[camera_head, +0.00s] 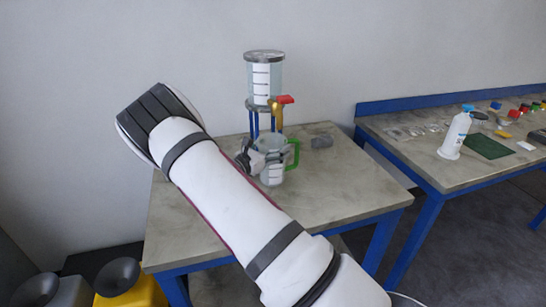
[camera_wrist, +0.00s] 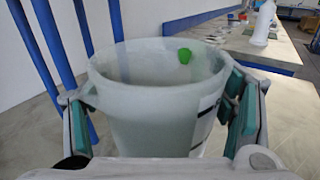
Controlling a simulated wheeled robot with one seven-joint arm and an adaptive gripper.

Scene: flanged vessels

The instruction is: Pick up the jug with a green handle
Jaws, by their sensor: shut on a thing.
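The jug (camera_head: 272,173) is clear, with a white scale label and a green handle (camera_head: 293,153) on its right side. It stands upright by the blue-legged stand on the grey table. My gripper (camera_head: 254,160) is at the jug's left side in the head view, partly hidden by my arm. In the wrist view the jug (camera_wrist: 158,100) fills the middle, between the two green-padded fingers of my gripper (camera_wrist: 160,112). Part of the green handle (camera_wrist: 185,55) shows beyond the jug's far rim. The jug's base is hidden in the wrist view.
A clear flanged vessel (camera_head: 264,78) with a yellow and red tap (camera_head: 279,103) stands on blue legs (camera_head: 254,124) close behind the jug. A grey object (camera_head: 321,142) lies to the right on the table (camera_head: 345,185). A second bench with a spray bottle (camera_head: 455,134) stands at right.

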